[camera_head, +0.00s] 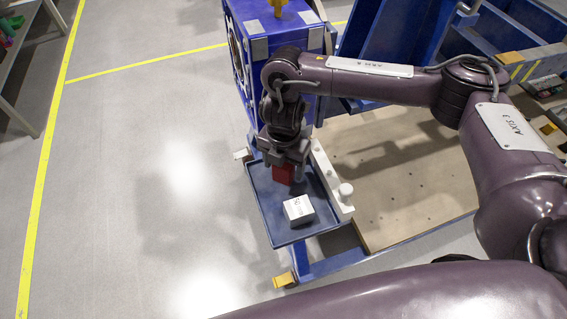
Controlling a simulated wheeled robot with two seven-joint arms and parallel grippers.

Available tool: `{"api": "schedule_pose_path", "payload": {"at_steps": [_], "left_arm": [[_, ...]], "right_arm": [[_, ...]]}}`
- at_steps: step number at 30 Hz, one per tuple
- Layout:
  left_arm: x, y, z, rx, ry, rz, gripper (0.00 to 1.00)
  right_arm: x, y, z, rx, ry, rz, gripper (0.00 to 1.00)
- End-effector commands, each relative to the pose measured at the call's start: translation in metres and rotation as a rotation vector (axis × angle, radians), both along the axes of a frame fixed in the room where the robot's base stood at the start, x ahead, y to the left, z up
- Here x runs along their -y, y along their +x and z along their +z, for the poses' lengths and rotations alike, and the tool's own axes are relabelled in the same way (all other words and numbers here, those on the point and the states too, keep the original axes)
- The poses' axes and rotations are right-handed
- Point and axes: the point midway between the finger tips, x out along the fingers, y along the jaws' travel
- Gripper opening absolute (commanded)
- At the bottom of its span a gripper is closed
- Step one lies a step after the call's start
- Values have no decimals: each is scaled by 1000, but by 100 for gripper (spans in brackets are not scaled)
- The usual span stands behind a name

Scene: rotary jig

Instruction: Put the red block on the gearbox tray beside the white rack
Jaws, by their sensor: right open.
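The red block (284,174) is at the blue gearbox tray (261,204), in its upper part, just left of the white rack (331,181). My right gripper (285,161) points down right over the block, with its fingers open. The fingers hide the top of the block, and I cannot tell whether they touch it. The block's underside is not clear, but it looks to be at the tray floor. My left gripper is not in view.
A blue machine housing (279,32) stands behind the tray. A tan board (405,185) lies right of the rack. Open grey floor (150,180) is on the left.

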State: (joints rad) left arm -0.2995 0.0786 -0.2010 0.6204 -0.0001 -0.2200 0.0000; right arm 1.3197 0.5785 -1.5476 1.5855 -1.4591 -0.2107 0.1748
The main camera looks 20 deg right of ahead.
Motion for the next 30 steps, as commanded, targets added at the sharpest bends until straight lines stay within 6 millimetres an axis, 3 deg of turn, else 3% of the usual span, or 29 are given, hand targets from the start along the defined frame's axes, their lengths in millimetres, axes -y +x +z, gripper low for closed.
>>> {"api": "schedule_pose_path", "payload": {"at_steps": [7, 21, 30], "left_arm": [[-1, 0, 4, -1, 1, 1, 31], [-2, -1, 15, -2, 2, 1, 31], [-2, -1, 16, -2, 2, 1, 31]], "right_arm": [[0, 1, 12, 4, -1, 2, 67], [0, 1, 102, 6, -1, 1, 67], [0, 0, 123, 1, 0, 0, 67]]}}
